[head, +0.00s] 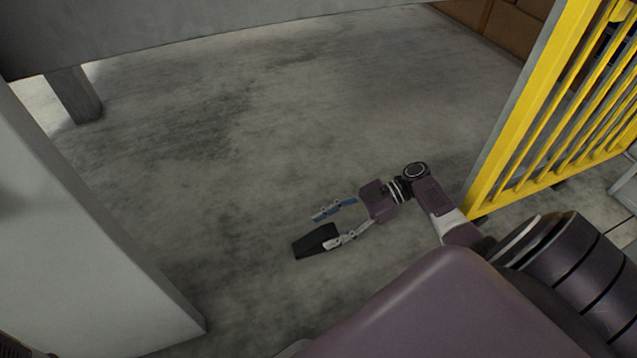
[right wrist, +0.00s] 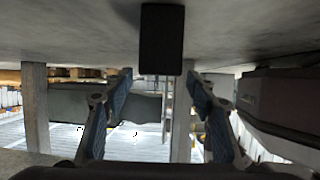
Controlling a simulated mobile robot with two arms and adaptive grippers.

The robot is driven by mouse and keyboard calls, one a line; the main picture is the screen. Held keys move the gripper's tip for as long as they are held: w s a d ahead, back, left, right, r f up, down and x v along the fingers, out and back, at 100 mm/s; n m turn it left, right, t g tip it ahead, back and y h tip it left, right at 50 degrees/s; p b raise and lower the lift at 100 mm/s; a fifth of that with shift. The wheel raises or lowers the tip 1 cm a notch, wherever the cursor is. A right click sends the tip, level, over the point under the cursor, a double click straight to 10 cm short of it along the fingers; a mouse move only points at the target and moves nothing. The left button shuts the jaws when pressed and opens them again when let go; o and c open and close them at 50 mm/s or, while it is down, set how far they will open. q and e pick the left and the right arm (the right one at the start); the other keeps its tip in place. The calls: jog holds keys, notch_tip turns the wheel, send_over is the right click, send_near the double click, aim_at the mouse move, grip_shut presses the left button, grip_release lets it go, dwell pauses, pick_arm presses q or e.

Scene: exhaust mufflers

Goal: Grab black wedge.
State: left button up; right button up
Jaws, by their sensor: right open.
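The black wedge (head: 315,242) lies on the grey concrete floor near the middle of the head view. My right gripper (head: 327,228) is low over the floor, its two fingers spread apart and pointing left toward the wedge. In the head view one finger overlaps the wedge's right end. The right wrist view shows the wedge (right wrist: 162,40) at the top centre, against the floor. There the right gripper (right wrist: 161,82) is open and empty, with the wedge lined up with the gap between its blue-padded fingertips. Whether a finger touches the wedge cannot be told. My left gripper is not in view.
A yellow barred barrier (head: 540,110) stands on the right, close to my right arm. A pale grey panel (head: 80,230) stands at the left, and a grey beam (head: 180,25) crosses the top. The floor (head: 260,120) around and behind the wedge is clear.

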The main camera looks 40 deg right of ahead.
aim_at(302, 245)
jog(key=shift+f, duration=0.5)
jog(key=shift+a, duration=0.1)
jog(key=shift+a+f+b, duration=0.2)
jog(key=shift+a+b, duration=0.1)
jog(key=shift+b, duration=0.1)
jog(key=b+x, duration=0.4)
jog(key=x, duration=0.2)
jog(key=shift+w+f, duration=0.1)
jog(key=shift+f, duration=0.05)
jog(key=shift+w+a, duration=0.15)
jog(key=shift+a, duration=0.3)
jog(key=shift+c, duration=0.6)
jog(key=c, duration=1.3)
